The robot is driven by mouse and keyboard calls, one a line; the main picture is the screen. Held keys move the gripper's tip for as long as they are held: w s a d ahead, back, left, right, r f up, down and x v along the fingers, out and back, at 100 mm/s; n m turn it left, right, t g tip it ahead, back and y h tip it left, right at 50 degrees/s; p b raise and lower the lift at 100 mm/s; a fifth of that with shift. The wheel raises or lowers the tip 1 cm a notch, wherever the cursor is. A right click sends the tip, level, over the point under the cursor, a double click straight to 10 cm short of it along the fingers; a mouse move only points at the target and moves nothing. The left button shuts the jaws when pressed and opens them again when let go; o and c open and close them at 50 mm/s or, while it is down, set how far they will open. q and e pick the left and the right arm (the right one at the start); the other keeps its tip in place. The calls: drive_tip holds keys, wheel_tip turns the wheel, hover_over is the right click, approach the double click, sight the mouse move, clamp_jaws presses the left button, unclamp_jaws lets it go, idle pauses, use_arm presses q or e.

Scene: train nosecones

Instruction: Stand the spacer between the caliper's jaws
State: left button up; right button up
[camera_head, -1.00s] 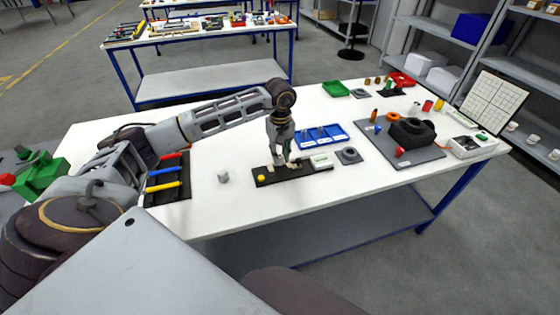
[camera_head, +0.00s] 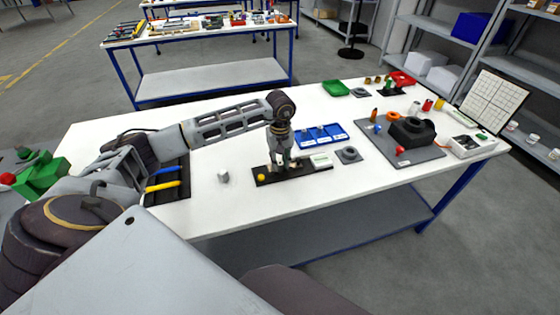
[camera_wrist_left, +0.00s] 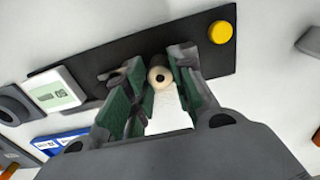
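The caliper is a black base (camera_head: 308,172) with a yellow knob (camera_head: 261,178) and a pale display block (camera_head: 321,161). It also shows in the left wrist view (camera_wrist_left: 92,60). The spacer (camera_wrist_left: 160,77) is a small cream ring-like piece with a dark hole, over the black base, between the dark grey jaw pieces. My left gripper (camera_head: 281,163) points down over the caliper. Its green-padded fingers (camera_wrist_left: 160,90) stand on both sides of the spacer and look open. They hide part of the jaws. My right gripper is not in view.
A small grey cylinder (camera_head: 223,177) stands left of the caliper. A black tray with blue and yellow tools (camera_head: 165,187) lies farther left. A blue tray (camera_head: 320,136) is behind, and a grey block with a round recess (camera_head: 349,155) is to the right. The front right table is clear.

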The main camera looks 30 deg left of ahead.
sight(280, 163)
use_arm(q)
drive_tip(key=o, duration=0.3)
drive_tip(key=shift+r, duration=0.15)
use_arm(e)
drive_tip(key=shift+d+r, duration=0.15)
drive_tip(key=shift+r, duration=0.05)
use_arm(q)
drive_tip(key=shift+r, duration=0.65)
wheel_tip(280, 163, up, 11)
drive_tip(key=b, duration=0.1)
drive_tip(key=shift+f, duration=0.15)
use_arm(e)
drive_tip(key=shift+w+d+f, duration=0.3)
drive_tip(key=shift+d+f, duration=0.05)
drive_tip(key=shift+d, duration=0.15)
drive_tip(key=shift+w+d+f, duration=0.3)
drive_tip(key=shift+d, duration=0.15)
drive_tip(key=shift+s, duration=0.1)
